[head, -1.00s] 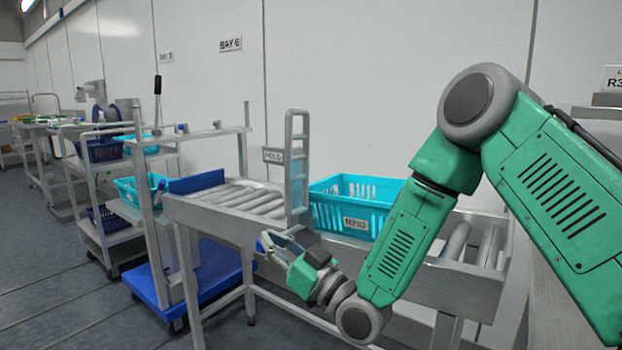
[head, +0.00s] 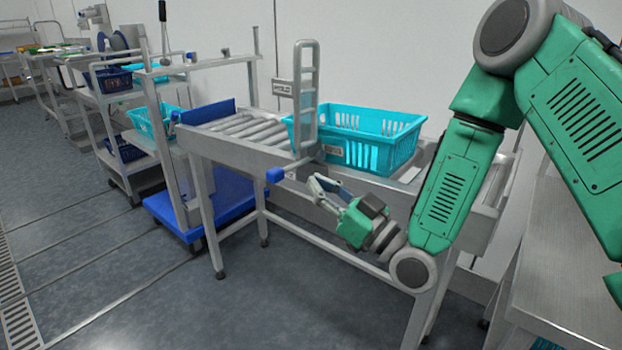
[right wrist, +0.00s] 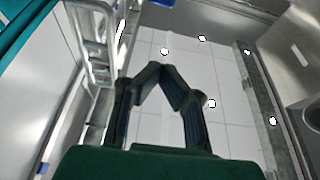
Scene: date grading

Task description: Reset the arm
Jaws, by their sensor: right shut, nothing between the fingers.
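My right gripper (head: 317,186) hangs in front of the roller conveyor's near side, below the turquoise crate (head: 375,122). Its two fingers meet at the tips with nothing between them. The right wrist view also shows the closed fingertips (right wrist: 163,72). The green right arm comes in from the right, bent at the elbow. The gripper is apart from the upright metal gate (head: 305,90) and its blue-ended lever (head: 275,175). My left gripper is not in view.
The crate sits on the roller conveyor (head: 235,128), its left end behind the gate. A blue-decked cart (head: 230,200) and shelf trolleys (head: 115,135) stand left. A metal table (head: 575,275) is at the lower right. Floor (head: 150,290) at front left is clear.

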